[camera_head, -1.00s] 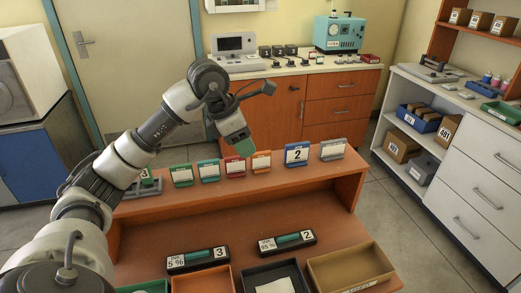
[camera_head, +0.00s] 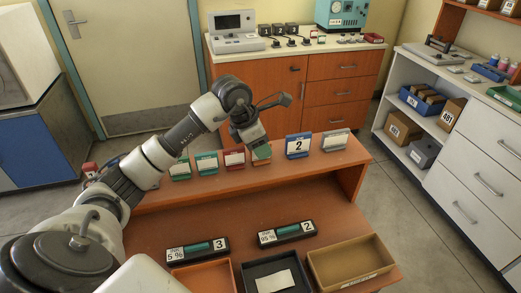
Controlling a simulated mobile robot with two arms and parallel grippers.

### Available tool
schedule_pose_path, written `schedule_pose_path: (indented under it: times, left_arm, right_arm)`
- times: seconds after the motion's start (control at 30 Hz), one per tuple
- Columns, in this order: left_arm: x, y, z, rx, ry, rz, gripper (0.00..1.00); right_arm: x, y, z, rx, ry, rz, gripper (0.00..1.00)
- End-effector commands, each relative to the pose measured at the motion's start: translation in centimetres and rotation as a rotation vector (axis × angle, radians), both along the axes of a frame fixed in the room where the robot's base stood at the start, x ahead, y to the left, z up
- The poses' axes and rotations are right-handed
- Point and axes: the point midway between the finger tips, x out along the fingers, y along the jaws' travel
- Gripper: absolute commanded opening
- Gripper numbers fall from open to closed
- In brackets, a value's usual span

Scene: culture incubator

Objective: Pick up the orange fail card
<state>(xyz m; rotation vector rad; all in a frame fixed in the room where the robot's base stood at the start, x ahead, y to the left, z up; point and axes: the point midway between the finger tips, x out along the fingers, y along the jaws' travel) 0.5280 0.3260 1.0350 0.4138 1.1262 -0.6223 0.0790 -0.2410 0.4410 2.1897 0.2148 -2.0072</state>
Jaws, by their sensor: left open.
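The orange fail card (camera_head: 262,161) stands upright in the row on the raised shelf of the desk, between the red card (camera_head: 234,159) and the blue card marked 2 (camera_head: 298,146). My left gripper (camera_head: 260,151) points down right at the orange card and hides most of its upper part. The left gripper is open; whether its fingers straddle or touch the card cannot be made out. My right gripper is not in view.
A green card (camera_head: 180,169), a teal card (camera_head: 207,164) and a grey card (camera_head: 335,141) stand in the same row. Below are two black label blocks (camera_head: 197,250), an orange tray (camera_head: 208,266), a black tray (camera_head: 248,270) and a tan tray (camera_head: 350,258).

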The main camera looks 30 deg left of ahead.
Motion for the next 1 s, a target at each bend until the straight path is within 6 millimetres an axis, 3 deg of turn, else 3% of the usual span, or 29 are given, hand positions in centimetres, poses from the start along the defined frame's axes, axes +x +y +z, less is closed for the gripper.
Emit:
schedule_pose_path:
  times: [0.13,0.4,0.7,1.0]
  left_arm:
    - [0.4,-0.4,-1.5,-0.001,0.001,0.000,0.43]
    - [0.5,-0.5,-1.9,0.001,-0.001,-0.001,0.43]
    - [0.5,-0.4,-1.8,0.001,-0.001,-0.001,0.00]
    - [0.5,-0.4,-1.7,0.002,-0.001,0.000,0.00]
  right_arm:
    - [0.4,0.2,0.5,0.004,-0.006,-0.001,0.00]
    - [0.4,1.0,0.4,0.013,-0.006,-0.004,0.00]
    - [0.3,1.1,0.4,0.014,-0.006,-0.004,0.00]
    - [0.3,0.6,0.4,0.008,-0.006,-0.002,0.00]
